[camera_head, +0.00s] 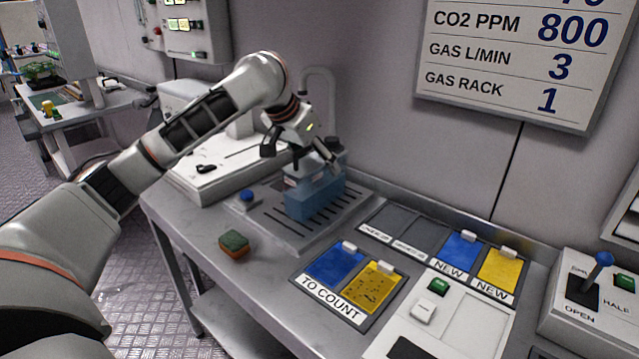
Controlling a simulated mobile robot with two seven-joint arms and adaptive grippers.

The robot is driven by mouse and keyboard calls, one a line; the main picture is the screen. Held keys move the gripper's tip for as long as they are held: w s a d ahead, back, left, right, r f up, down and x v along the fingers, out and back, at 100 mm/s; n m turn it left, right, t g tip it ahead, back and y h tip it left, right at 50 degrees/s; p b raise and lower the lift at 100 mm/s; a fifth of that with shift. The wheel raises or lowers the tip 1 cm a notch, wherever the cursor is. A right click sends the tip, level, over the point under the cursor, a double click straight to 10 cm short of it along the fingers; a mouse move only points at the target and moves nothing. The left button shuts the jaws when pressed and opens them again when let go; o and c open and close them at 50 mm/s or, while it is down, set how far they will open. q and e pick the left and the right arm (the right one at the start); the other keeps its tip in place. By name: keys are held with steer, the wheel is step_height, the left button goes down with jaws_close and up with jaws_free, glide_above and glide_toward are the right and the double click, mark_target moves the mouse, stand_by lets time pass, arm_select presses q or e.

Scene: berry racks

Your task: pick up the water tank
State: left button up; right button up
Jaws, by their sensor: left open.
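The water tank (314,197) is a see-through blue box standing upright on the slotted drain tray (268,229) of the metal bench, under a curved grey spout. My left gripper (302,163) reaches over from the left and points down at the tank's top. Its fingers are open, one on the left and one on the right of the tank's upper part. I cannot tell whether they touch it. The gripper hides part of the tank's top. My right gripper is not in view.
A green and orange sponge (234,243) lies on the bench front. A blue button (246,196) sits left of the tank. Blue and yellow cards lie in the "TO COUNT" tray (335,308) and the "NEW" slots. A lever box (590,300) stands at right. The wall is close behind.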

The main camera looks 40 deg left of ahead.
arm_select(q)
steer(key=shift+r, duration=0.15)
jaws_close()
steer(key=shift+r, duration=0.15)
